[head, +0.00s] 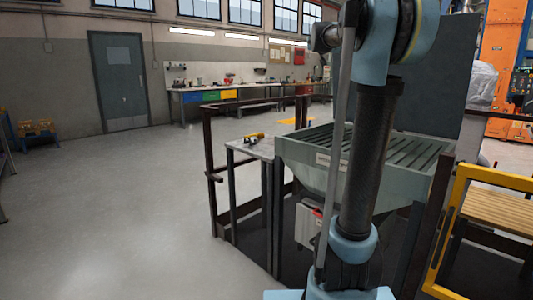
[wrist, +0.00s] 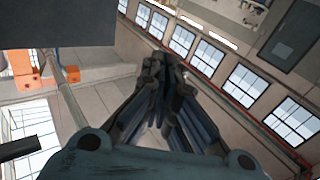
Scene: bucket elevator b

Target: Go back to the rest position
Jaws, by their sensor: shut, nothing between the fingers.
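My gripper (wrist: 162,72) shows in the middle of the wrist view, its dark fingers drawn together at the tips with nothing between them. It points toward the upper wall and windows, away from any surface. In the head view my arm rises in front of the grated hopper, and the gripper itself is out of the picture.
A grey hopper (head: 300,151) with a slatted top stands behind my arm. Left of it are a small table (head: 240,146) with a yellow tool (head: 257,135) and dark railings (head: 209,155). A yellow gate frame (head: 447,225) is at the right. The left floor (head: 120,210) is clear.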

